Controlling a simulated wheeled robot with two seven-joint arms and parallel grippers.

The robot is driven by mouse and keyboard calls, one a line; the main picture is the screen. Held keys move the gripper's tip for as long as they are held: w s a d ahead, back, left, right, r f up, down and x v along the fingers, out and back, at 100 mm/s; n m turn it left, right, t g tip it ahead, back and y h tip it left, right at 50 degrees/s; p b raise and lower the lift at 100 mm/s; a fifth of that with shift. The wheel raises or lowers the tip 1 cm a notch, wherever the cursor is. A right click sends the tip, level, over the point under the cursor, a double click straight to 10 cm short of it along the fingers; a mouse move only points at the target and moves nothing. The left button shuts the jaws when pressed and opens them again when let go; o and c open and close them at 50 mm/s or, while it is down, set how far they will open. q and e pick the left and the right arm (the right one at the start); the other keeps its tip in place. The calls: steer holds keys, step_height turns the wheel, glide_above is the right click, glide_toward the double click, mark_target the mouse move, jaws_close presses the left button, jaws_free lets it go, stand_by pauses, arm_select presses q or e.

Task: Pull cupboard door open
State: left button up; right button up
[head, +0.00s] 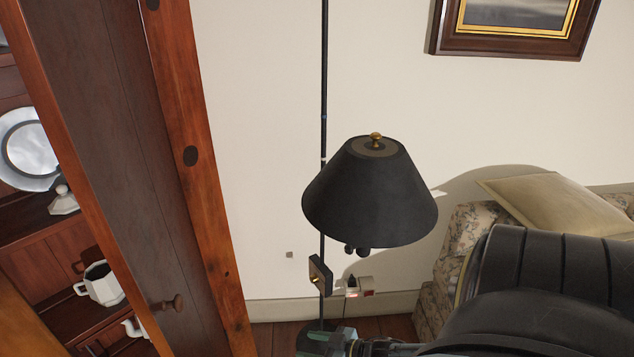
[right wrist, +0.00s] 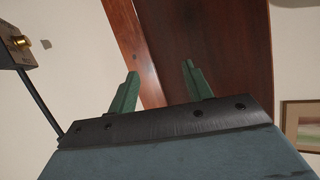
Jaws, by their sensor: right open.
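The cupboard door (head: 115,150) is a dark wood upright with a lighter orange edge, at the left in the head view. A small round wooden knob (head: 172,303) stands out near its lower right. The knob is not clear there. My left gripper is out of view.
Shelves left of the upright hold a plate (head: 30,148) and a white mug (head: 100,284). A floor lamp with a black shade (head: 370,195) stands right of the cupboard, its pole close to my right gripper. A floral sofa with a cushion (head: 555,208) is at the right.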

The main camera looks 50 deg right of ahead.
steer(key=f, duration=0.1)
steer(key=s+f+h, duration=0.1)
steer(key=shift+s+a+f+g, duration=0.15)
steer(key=shift+s+f+g, duration=0.15)
steer(key=shift+g, duration=0.1)
